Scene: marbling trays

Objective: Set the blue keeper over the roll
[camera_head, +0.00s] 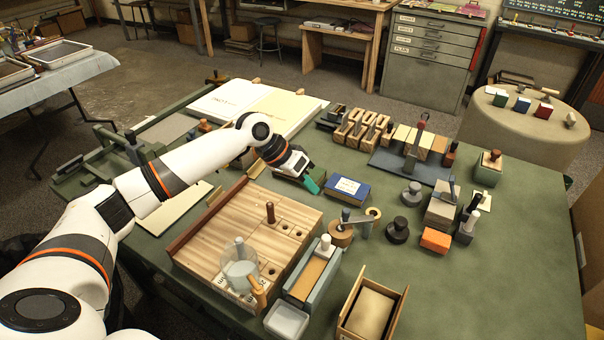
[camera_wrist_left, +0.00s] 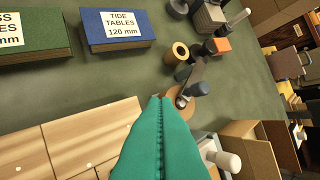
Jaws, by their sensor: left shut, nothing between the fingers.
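A round wooden base (camera_head: 340,237) stands right of the wooden board. It carries a grey bar (camera_wrist_left: 194,74) with dark blue knobs, one standing up (camera_head: 346,214); this appears to be the blue keeper. A tan roll (camera_head: 373,213) with a dark hole stands beside the bar; it also shows in the left wrist view (camera_wrist_left: 180,50). The bar appears to lie beside the roll, not over it. My left gripper (camera_head: 313,187) is shut and empty, above the table and left of the roll. Its teal fingers (camera_wrist_left: 160,100) partly hide the base in the wrist view. My right gripper is out of view.
A blue book (camera_head: 347,188) lies behind the keeper. The wooden board (camera_head: 225,225) and a blue-grey box (camera_head: 312,272) lie in front and left. Dark weights (camera_head: 397,230) and an orange block (camera_head: 435,240) stand to the right. An open wooden box (camera_head: 372,310) is in front.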

